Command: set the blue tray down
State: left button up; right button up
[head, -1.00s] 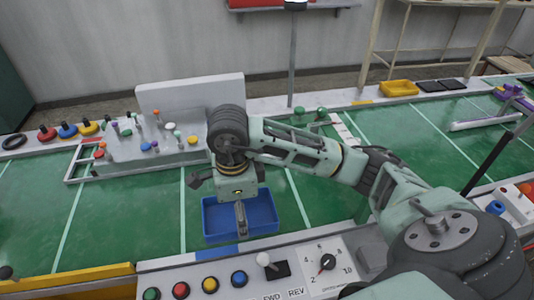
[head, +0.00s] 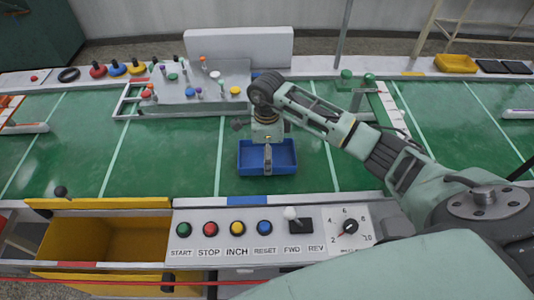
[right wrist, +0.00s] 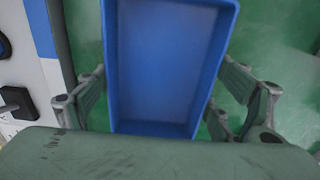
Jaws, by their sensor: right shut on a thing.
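The blue tray (head: 283,157) is empty and looks level over the green conveyor belt (head: 190,165), in the middle of the head view. My right gripper (head: 267,156) comes down over it, with one finger against its near wall. In the right wrist view the tray (right wrist: 165,65) fills the middle, with the fingers along both long walls, shut on it. I cannot tell whether the tray's underside touches the belt. My left gripper is in neither view.
A control panel (head: 275,250) with coloured buttons and a dial lies in front of the belt. An open yellow drawer (head: 110,240) is at the lower left. A grey fixture (head: 190,95) with small pegs stands behind the tray. The belt left of the tray is clear.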

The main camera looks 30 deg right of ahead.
jog(key=shift+f, duration=0.75)
jog(key=o, duration=0.8)
jog(key=shift+o, duration=1.4)
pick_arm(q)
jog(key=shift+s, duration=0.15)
pick_arm(e)
jog(key=shift+r, duration=0.35)
pick_arm(q)
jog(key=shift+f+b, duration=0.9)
jog(key=shift+b, duration=0.1)
pick_arm(e)
notch_tip(320, 180, up, 12)
jog(key=shift+f, duration=0.15)
